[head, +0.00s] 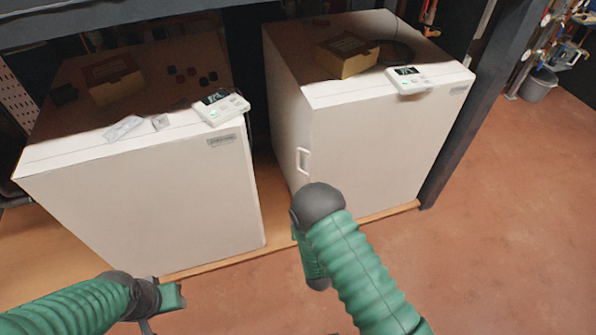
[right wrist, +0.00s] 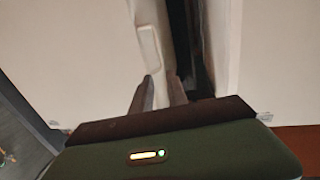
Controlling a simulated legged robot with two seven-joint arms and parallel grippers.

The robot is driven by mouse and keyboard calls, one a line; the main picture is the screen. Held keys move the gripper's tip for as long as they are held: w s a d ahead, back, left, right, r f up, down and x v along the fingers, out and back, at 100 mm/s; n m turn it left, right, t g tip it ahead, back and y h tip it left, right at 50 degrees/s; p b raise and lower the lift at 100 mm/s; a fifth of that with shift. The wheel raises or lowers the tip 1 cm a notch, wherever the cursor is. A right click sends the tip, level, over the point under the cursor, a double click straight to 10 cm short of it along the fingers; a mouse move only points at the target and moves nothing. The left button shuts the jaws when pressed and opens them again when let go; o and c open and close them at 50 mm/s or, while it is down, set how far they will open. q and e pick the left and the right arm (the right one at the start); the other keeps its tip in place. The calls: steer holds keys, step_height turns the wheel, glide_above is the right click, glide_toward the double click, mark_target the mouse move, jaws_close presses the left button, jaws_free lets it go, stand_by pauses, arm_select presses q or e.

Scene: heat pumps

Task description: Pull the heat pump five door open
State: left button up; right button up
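Two white heat pump cabinets stand side by side; I cannot read a number five on either. The right cabinet's door (head: 375,145) looks flush with its body. It has a white handle (head: 303,160) near its left edge. In the right wrist view a white handle (right wrist: 149,48) stands on a pale panel beside a dark gap. My right gripper (right wrist: 160,92) is open, its two fingers apart at the lower end of this handle. In the head view my right arm hides this gripper. My left gripper (head: 162,308) is low in front of the left cabinet (head: 150,205), its fingers mostly cut off.
White control units sit on top of the left (head: 220,107) and right (head: 408,80) cabinets. Boxes (head: 347,55) and small parts lie on top too. A dark post (head: 480,105) stands right of the right cabinet. The reddish floor (head: 515,220) is clear in front and at right.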

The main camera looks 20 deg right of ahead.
mark_target(298, 155)
steer(key=w+d+b, duration=0.1)
steer(key=w, duration=0.4)
steer(key=w+b, duration=0.2)
steer(key=w, duration=0.3)
steer(key=w+d+b, duration=0.1)
steer(key=w+b, duration=0.1)
steer(key=w, duration=0.3)
steer(key=shift+w+d+r, duration=0.1)
steer(key=shift+w+d, duration=0.15)
steer(key=shift+d, duration=0.05)
steer(key=shift+w+r, duration=0.1)
steer(key=shift+w, duration=0.1)
steer(key=shift+c, duration=0.3)
jaws_close()
